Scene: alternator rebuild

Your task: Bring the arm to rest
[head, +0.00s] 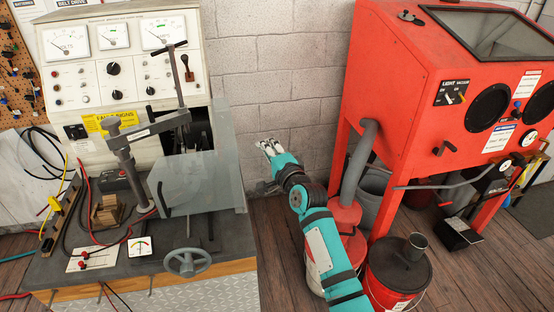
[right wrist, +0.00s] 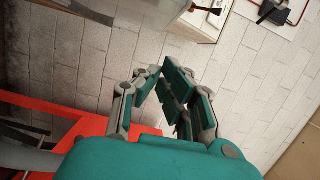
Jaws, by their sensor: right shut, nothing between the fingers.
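My right arm (head: 320,245), teal with grey joints, reaches up from the bottom of the head view between the test bench and the red cabinet. Its right gripper (head: 265,145) is in front of the grey block wall, holding nothing. In the right wrist view the same gripper (right wrist: 160,74) has its grey and teal fingers drawn together at the tips, with nothing between them. My left gripper is in neither view.
A test bench (head: 98,42) with gauges, a clear guard (head: 188,185) and a handwheel (head: 186,262) stands left. A red blast cabinet (head: 400,70) stands right. A red bucket (head: 397,272) and grey hose (head: 358,160) are close to the right arm.

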